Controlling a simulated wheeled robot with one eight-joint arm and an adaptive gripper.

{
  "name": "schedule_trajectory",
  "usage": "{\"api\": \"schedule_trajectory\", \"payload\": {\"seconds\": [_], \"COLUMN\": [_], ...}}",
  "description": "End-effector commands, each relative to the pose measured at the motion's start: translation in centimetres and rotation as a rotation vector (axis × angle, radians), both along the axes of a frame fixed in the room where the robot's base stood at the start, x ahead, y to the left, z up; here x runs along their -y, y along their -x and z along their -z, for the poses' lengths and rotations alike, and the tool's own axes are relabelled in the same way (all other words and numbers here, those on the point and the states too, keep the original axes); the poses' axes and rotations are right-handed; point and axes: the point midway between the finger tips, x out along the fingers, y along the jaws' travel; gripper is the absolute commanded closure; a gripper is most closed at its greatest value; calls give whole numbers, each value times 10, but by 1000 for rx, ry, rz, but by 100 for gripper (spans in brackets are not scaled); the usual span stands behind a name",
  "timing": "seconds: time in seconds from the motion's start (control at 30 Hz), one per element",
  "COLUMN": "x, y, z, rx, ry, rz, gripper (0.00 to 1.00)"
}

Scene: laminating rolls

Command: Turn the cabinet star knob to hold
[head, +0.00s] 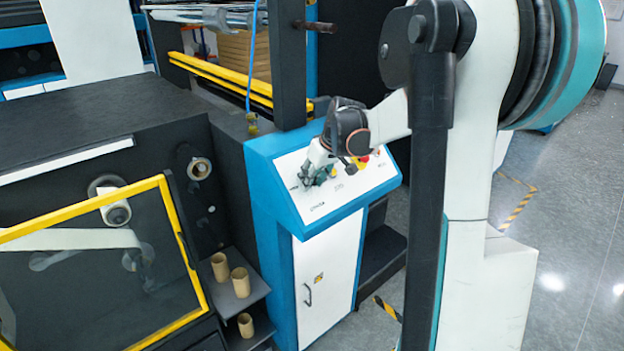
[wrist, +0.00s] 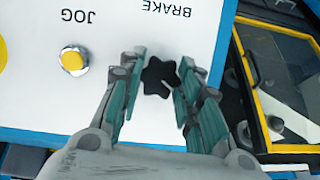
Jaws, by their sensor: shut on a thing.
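The black star knob (wrist: 158,76) is on the white panel of the blue-edged cabinet (head: 290,222), by the label BRAKE, which reads upside down in the wrist view. My gripper (wrist: 161,84) has one finger on each side of the knob and is shut on it. In the head view my gripper (head: 318,170) is at the left part of the sloped panel, and its fingers hide the knob there. The knob's pointing direction and any hold mark cannot be made out.
A yellow JOG button (wrist: 74,60) sits beside the knob on the panel. A red button (head: 364,159) is further right. A yellow-framed guard (head: 84,211) and several cardboard cores (head: 241,282) are to the left. Open floor (head: 570,240) lies at right.

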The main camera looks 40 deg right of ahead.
Motion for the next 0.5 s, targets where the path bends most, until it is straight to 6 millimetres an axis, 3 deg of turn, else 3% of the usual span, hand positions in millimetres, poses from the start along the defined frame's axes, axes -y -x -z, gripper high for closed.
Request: {"api": "schedule_trajectory", "payload": {"seconds": [0.5], "x": [2], "y": [1], "z": [2], "rx": [-27], "ry": [-347], "rz": [348], "gripper": [92]}}
